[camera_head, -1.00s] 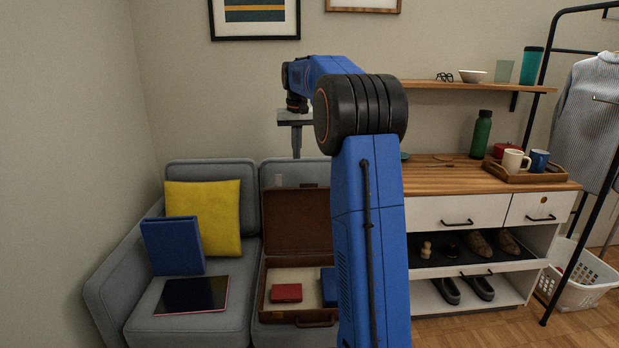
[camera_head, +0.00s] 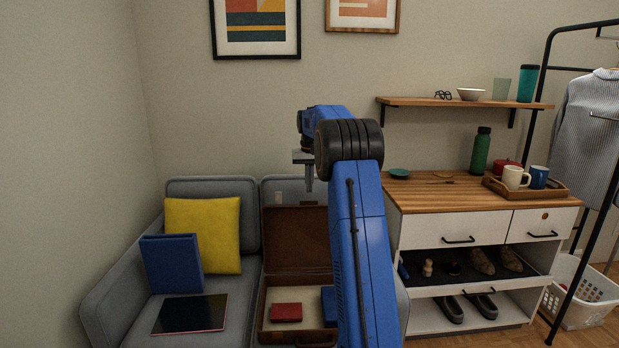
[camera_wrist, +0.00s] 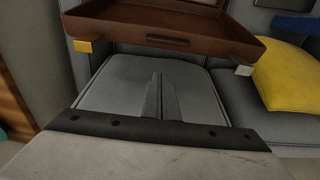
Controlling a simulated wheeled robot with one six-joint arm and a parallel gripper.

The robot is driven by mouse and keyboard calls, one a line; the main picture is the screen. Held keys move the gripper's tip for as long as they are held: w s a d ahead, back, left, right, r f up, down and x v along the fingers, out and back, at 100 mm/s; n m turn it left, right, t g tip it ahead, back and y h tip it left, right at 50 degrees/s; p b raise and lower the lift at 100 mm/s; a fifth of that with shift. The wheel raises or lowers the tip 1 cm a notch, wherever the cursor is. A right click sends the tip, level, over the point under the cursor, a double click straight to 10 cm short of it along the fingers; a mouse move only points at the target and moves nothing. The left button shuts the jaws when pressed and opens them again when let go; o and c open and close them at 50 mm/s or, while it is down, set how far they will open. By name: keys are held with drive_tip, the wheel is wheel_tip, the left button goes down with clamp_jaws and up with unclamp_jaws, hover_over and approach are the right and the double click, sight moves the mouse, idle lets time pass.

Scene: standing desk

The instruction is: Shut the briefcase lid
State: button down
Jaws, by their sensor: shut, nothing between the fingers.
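The brown briefcase stands open on the grey sofa, its lid (camera_head: 297,238) raised against the backrest. Its base (camera_head: 264,318) faces front and holds a red item (camera_head: 286,312) and a blue item (camera_head: 328,303), partly hidden by my arm. My gripper (camera_head: 309,187) is shut and empty, pointing down near the lid's top edge; whether it touches the lid is unclear in the head view. In the wrist view the shut fingers (camera_wrist: 160,97) appear over grey upholstery, apart in the picture from the brown briefcase part (camera_wrist: 215,35) at the top.
A yellow cushion (camera_head: 203,235), a blue binder (camera_head: 172,263) and a dark tablet (camera_head: 190,314) sit left on the sofa. A wooden-topped cabinet (camera_head: 440,192) stands close on the right, with a wall shelf (camera_head: 420,101) above. Open wall space lies above the sofa.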

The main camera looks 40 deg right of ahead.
drive_tip(key=shift+s+a+f, duration=0.5)
drive_tip(key=shift+s+f, duration=0.05)
drive_tip(key=shift+s, duration=0.2)
drive_tip(key=shift+s+a+f, duration=0.5)
drive_tip(key=shift+s, duration=0.2)
